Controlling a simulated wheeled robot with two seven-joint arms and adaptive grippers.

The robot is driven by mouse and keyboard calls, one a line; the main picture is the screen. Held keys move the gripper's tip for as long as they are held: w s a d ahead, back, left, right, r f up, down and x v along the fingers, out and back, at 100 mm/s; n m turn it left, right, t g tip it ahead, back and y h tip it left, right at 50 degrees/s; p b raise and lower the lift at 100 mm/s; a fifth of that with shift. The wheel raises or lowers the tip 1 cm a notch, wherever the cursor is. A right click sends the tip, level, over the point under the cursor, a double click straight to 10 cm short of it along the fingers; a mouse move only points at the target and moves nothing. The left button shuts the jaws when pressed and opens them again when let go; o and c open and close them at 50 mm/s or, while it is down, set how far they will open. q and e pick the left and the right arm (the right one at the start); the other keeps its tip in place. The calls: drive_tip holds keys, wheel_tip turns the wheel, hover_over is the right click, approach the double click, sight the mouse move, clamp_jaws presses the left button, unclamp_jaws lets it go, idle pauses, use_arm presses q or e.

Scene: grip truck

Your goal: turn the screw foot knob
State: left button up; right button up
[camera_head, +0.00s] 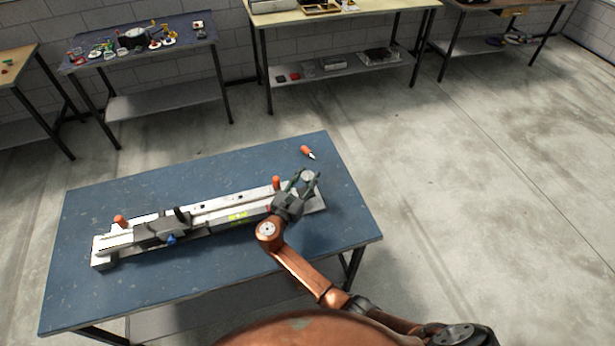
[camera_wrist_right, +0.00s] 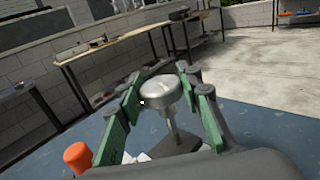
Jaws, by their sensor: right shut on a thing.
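A long metal grip truck (camera_head: 205,215) lies across the blue table. The screw foot knob (camera_wrist_right: 160,92) is a round silver cap on a threaded stem, seen upright in the right wrist view. It also shows at the right end of the truck in the head view (camera_head: 307,176). My right gripper (camera_head: 303,182) reaches over that end, and its green fingers stand on both sides of the knob in the right wrist view (camera_wrist_right: 160,100). It is shut on the knob. The lower stem and foot are partly hidden. My left gripper is not in view.
Orange-red handles stand on the truck at its left end (camera_head: 121,221) and near my right gripper (camera_head: 276,182). An orange-handled tool (camera_head: 307,152) lies loose behind the truck. The blue table (camera_head: 85,290) is bare at the front left. Other workbenches stand at the back wall.

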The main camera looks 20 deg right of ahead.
sight(305, 180)
drive_tip(key=shift+h, duration=0.3)
drive_tip(key=o, duration=1.2)
drive_tip(key=v, duration=0.7)
drive_tip(key=shift+s+a+r, duration=0.1)
drive_tip(key=shift+s+a, duration=0.05)
drive_tip(key=shift+a, duration=0.05)
idle(0.5)
